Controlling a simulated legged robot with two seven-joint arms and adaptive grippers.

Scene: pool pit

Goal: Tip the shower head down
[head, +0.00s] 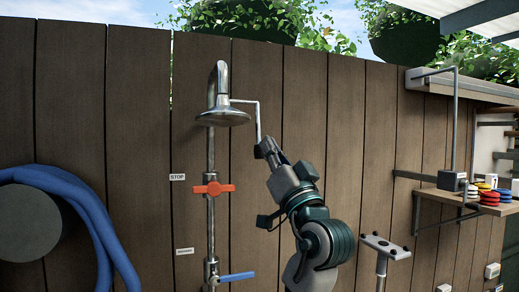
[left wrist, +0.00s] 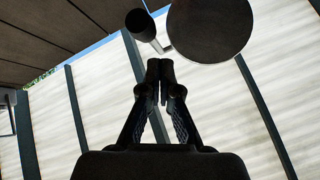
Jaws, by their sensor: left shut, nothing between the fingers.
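The silver shower head (head: 223,117) hangs from the curved top of an upright pipe (head: 211,150) on the wooden fence. A thin bent rod (head: 245,101) runs from beside the head to the right and then down. My left gripper (head: 262,147) is shut and empty, at the rod's lower end, right of and below the head. I cannot tell whether it touches the rod. In the left wrist view the shut fingertips (left wrist: 160,65) point toward the dark round shower head (left wrist: 210,30) and the pipe end (left wrist: 141,24). My right gripper is not in view.
An orange valve handle (head: 213,189) and a blue lever (head: 237,276) sit on the pipe below. A blue hose (head: 88,215) hangs at the left. A small stand (head: 384,246) and a shelf with coloured discs (head: 489,197) are at the right.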

